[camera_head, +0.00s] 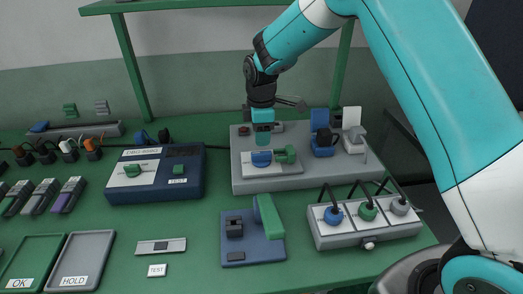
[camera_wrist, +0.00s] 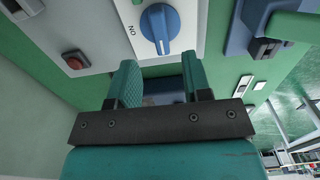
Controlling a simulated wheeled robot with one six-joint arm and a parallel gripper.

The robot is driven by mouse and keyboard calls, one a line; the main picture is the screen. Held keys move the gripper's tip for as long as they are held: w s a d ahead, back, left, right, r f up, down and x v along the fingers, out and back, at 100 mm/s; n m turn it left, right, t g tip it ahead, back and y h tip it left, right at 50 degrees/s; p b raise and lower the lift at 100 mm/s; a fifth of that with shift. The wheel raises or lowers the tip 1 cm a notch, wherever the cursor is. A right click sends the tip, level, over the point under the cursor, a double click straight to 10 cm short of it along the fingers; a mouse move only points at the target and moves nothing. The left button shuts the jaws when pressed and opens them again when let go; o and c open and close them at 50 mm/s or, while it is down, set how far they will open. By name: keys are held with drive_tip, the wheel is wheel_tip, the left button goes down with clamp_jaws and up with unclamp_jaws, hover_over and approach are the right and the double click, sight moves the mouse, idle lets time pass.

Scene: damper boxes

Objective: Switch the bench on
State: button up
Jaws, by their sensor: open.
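A blue rotary knob (camera_head: 262,159) sits on a pale plate (camera_head: 296,168) on top of a grey bench unit (camera_head: 240,183). In the wrist view the knob (camera_wrist: 158,22) is at the top centre. A white mark on it points down in the picture, and printed lettering, seemingly ON, stands at its left. My gripper (camera_head: 263,141) hangs just above and behind the knob. In the wrist view my gripper (camera_wrist: 160,76) has its two green fingers apart, with nothing between them. The fingers look clear of the knob; the exact gap cannot be told.
A green part (camera_head: 285,155) stands right beside the knob. A red button (camera_wrist: 75,61) is at the left in the wrist view. Blue (camera_head: 324,146) and white (camera_head: 353,137) fixtures stand on the unit's right. A box with several coloured plugs (camera_head: 368,235) lies in front.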

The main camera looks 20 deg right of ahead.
sight(261, 153)
wheel_tip(261, 153, down, 7)
drive_tip(key=shift+r+p, duration=0.1)
drive_tip(key=shift+p, duration=0.25)
clamp_jaws()
